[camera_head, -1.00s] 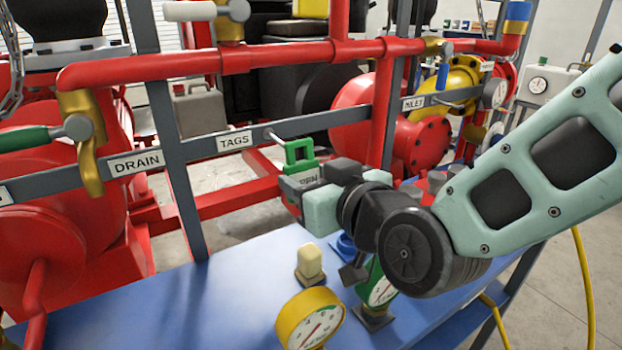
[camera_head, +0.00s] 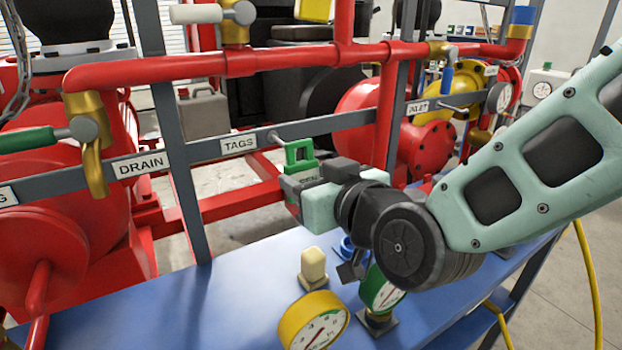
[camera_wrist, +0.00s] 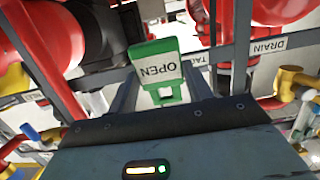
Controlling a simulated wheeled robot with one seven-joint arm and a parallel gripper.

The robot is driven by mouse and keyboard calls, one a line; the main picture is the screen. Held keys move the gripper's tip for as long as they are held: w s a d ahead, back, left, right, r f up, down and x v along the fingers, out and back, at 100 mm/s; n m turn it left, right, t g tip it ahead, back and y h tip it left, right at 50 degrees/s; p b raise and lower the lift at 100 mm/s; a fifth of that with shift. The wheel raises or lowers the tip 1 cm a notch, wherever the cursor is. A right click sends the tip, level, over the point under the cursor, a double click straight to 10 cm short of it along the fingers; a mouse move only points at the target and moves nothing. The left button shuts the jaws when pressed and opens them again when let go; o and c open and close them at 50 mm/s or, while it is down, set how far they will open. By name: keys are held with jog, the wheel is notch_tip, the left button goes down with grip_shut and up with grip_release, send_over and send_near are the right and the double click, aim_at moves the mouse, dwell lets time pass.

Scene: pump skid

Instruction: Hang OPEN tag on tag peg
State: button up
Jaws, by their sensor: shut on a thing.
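The green OPEN tag (camera_head: 301,156) is held in my gripper (camera_head: 292,186), which is shut on its lower part. The tag is upright, with its square loop at the top. In the wrist view the OPEN tag (camera_wrist: 157,72) appears upside down between the fingers. The tag peg (camera_head: 274,138) sticks out of the grey rail just right of the TAGS label (camera_head: 239,144). In the head view its tip is at the upper left of the tag's loop. I cannot tell whether the peg passes through the loop or only stands beside it.
The grey rail (camera_head: 207,152) also carries a DRAIN label (camera_head: 139,164) and an INLET label (camera_head: 417,107) with another peg (camera_head: 452,107). A yellow gauge (camera_head: 314,322), a green gauge (camera_head: 382,290) and a cream block (camera_head: 313,263) stand on the blue bench (camera_head: 240,295) below my gripper.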

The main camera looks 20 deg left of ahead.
jog(key=shift+r+b+x, duration=0.2)
jog(key=shift+b+x, duration=0.15)
jog(key=shift+x, duration=1.4)
jog(key=shift+f, duration=0.1)
jog(key=shift+w+a+f+b, duration=0.15)
jog(key=shift+f+b, duration=0.15)
jog(key=shift+b, duration=0.2)
jog(key=o, duration=1)
